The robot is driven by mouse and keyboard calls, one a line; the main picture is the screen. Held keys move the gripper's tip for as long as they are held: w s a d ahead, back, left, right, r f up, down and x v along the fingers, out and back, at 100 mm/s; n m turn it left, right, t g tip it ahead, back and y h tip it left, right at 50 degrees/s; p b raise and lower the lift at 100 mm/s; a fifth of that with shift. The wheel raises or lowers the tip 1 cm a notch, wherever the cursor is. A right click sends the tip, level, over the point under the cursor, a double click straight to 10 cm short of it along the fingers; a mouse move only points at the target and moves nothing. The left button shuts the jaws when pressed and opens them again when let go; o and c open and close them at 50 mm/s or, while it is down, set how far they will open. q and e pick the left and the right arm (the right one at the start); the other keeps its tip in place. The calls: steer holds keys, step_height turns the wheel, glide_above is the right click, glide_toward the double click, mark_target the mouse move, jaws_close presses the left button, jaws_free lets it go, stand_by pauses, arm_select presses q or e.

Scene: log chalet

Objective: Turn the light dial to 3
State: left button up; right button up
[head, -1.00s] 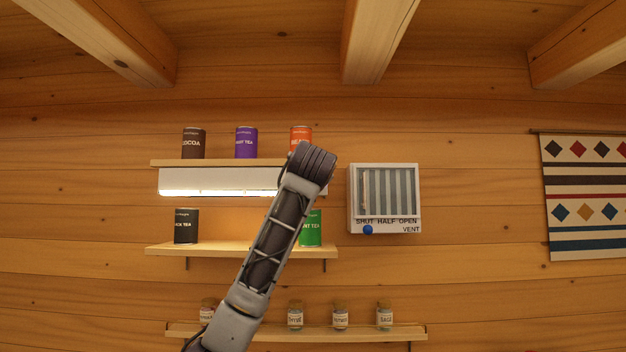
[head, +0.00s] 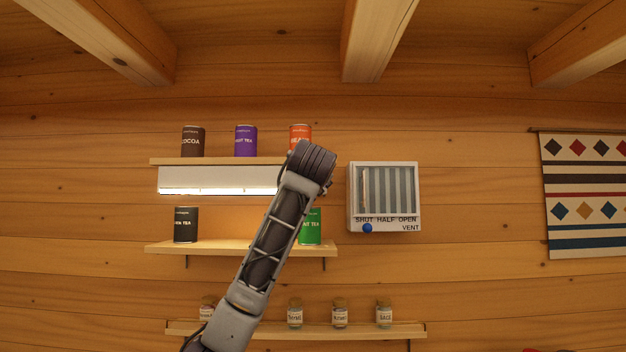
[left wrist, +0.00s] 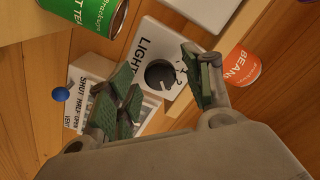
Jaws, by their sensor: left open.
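The dark round light dial (left wrist: 160,75) sits on a white panel marked LIGHT (left wrist: 143,48) in the left wrist view. Small digits are printed around it, but I cannot read its setting surely. In the head view my left arm hides the dial and the gripper. A lit white lamp housing (head: 215,181) shows under the upper shelf. My right gripper is not in view.
A vent box (head: 384,195) with a blue knob (head: 367,228) hangs right of my arm. Tins stand on the upper shelf (head: 170,161) and lower shelf (head: 220,248), close to my arm. Several spice jars stand on the bottom shelf (head: 375,332). A wall hanging (head: 585,195) is at right.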

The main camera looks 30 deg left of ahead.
arm_select(q)
steer(key=v, duration=1.2)
stand_by(0.6)
